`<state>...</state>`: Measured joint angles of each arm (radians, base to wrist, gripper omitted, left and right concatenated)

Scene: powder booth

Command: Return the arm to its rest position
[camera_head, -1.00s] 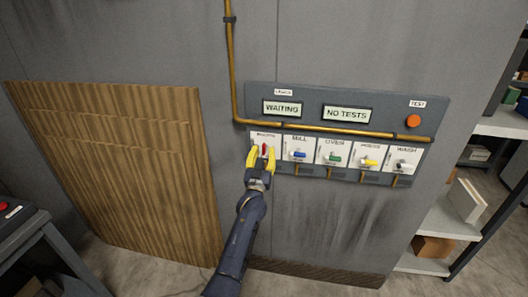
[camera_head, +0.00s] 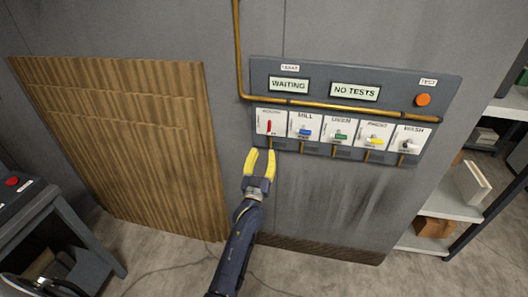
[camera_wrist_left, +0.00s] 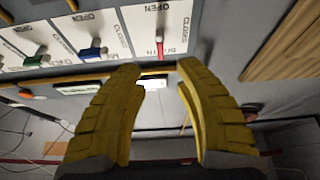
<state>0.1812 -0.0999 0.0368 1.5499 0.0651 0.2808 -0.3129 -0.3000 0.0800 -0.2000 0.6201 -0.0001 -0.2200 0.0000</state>
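My left gripper (camera_head: 261,164) has yellow fingers and is open and empty. It is just below the red lever (camera_head: 269,127) on the leftmost white plate of the wall panel (camera_head: 300,70), apart from it. In the left wrist view the open fingers (camera_wrist_left: 160,85) show with a gap between them, and the red lever (camera_wrist_left: 160,45) is beyond them. The blue lever (camera_head: 304,132), green lever (camera_head: 340,136), yellow lever (camera_head: 376,141) and dark lever (camera_head: 407,145) sit in a row to its right. My right gripper is not in view.
A yellow pipe (camera_head: 238,50) runs down the wall and along the panel. Displays read WAITING (camera_head: 289,84) and NO TESTS (camera_head: 355,91); an orange button (camera_head: 423,100) is at right. A corrugated brown board (camera_head: 120,150) covers the wall at left. Shelves (camera_head: 450,215) stand at right.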

